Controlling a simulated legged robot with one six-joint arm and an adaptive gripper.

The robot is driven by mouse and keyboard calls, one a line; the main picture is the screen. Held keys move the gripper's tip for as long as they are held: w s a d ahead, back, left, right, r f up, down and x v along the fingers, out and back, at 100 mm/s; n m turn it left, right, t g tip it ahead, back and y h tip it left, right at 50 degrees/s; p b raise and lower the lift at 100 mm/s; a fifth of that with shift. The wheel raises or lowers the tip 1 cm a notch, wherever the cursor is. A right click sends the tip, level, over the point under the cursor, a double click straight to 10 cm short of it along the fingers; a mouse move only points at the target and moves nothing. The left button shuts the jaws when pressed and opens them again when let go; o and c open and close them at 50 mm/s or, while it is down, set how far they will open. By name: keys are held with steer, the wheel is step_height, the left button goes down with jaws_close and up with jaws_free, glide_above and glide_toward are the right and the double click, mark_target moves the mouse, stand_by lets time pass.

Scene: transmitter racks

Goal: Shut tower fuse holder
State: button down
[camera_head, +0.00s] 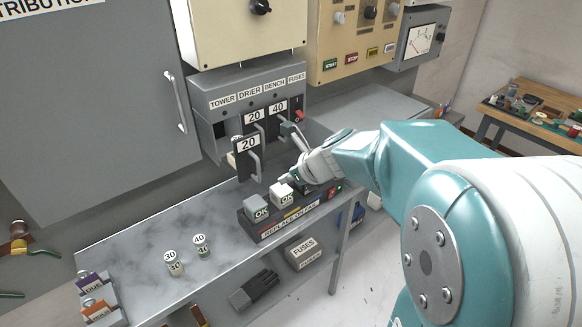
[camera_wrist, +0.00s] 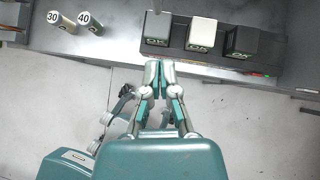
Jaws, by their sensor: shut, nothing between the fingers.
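The fuse panel (camera_head: 265,75) carries the labels TOWER, DRIER, BENCH and FUSES. At its left end, the dark tower fuse holder (camera_head: 248,143), marked 20, stands out and down from the panel front with a metal handle; a pale piece shows beside it. The other holders, marked 20 (camera_head: 254,117) and 40 (camera_head: 277,108), sit further back in the panel. My gripper (camera_wrist: 159,66) is shut and empty, apart from the holder. In the head view it is right of the tower holder, over the bench, with its fingertips partly hidden.
A dark tray (camera_head: 262,230) with OK-marked blocks sits on the bench near my gripper and also shows in the wrist view (camera_wrist: 210,58). The bench middle (camera_head: 150,235) is clear.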

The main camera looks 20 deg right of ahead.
mark_target(244, 152)
steer(key=w+a, duration=0.1)
steer(key=w+a+f, duration=0.1)
steer(key=w, duration=0.1)
steer(key=w+a+f, duration=0.1)
steer(key=shift+w, duration=0.15)
steer(key=shift+w+a, duration=0.1)
steer(key=shift+w, duration=0.4)
steer(key=w+a, duration=0.1)
steer(key=w, duration=0.2)
steer(key=w+a, duration=0.1)
steer(key=w, duration=0.2)
steer(key=w+a, duration=0.1)
steer(key=w, duration=0.2)
steer(key=shift+w, duration=0.15)
steer(key=shift+w+a, duration=0.2)
steer(key=shift+w, duration=0.2)
steer(key=shift+d, duration=0.1)
steer(key=shift+r, duration=0.1)
